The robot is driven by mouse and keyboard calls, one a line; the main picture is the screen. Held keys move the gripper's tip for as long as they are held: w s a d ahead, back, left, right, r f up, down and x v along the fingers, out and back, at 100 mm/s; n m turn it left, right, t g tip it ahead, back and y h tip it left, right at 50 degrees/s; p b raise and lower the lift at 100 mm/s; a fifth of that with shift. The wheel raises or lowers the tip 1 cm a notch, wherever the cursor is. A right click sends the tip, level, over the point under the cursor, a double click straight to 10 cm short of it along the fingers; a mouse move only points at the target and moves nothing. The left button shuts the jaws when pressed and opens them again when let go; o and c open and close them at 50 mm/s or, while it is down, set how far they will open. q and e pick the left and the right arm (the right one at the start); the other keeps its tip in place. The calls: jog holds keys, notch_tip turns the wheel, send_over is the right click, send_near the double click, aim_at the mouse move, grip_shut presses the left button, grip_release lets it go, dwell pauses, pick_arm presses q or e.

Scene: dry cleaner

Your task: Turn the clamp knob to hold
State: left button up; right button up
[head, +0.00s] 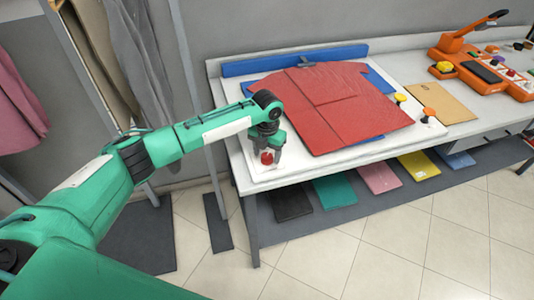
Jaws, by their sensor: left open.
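A red knob (267,158) sits at the front left corner of the white work board (290,173), and I take it to be the clamp knob. My left gripper (267,152) points down over it, with its fingers open on either side of the knob. Whether the fingers touch the knob cannot be told. The gripper hides part of the knob, and no setting marks are readable. A red garment (332,100) lies flat on the board to the right of the gripper. My right gripper is not in view.
A blue bar (292,60) runs along the board's back. A yellow knob (400,97) and an orange knob (429,112) stand at the right. An orange machine (470,62) is farther right. Several coloured folded pieces lie on the lower shelf. Clothes hang at left.

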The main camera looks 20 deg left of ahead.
aim_at(267, 156)
pick_arm(q)
notch_tip(267, 156, up, 14)
jog(key=b, duration=0.2)
jog(key=shift+f+b, duration=0.25)
jog(key=shift+b, duration=0.1)
